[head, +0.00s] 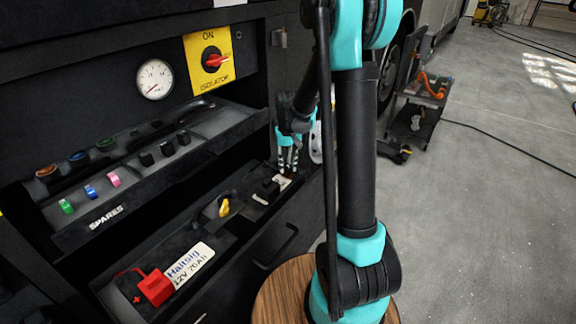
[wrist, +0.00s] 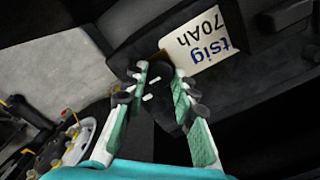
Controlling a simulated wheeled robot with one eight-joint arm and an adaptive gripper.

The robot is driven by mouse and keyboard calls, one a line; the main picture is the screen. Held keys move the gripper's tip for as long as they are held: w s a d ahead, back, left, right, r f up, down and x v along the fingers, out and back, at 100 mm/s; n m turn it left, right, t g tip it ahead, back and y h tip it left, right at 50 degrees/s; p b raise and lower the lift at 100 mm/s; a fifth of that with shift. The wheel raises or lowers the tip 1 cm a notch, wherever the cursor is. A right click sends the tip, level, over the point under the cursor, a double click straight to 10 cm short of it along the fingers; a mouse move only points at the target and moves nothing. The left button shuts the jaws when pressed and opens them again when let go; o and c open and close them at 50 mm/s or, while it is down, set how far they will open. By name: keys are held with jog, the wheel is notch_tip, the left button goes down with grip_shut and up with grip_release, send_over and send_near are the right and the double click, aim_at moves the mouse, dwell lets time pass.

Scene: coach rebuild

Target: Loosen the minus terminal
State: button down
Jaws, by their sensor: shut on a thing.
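In the head view, my gripper (head: 289,160) points down at the far end of the battery tray, by a white label end. In the wrist view, its two fingers (wrist: 158,76) are closed in on a small black piece beside the battery label (wrist: 205,42), which reads "tsig 70Ah" upside down. I take this piece to be the minus terminal; the fingers hide most of it. The red plus terminal cover (head: 155,287) stands at the near end of the tray, beside the battery label (head: 188,265) in the head view.
A yellow-tipped part (head: 223,207) and a black block (head: 268,190) lie along the tray. Above is the spares drawer (head: 105,217) with coloured pieces. A gauge (head: 154,79) and a yellow isolator panel (head: 209,61) are on the wall. Open floor lies right; a cart (head: 415,110) stands behind.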

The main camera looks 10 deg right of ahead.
aim_at(288, 168)
jog(key=c, duration=1.2)
grip_release()
notch_tip(288, 168, up, 12)
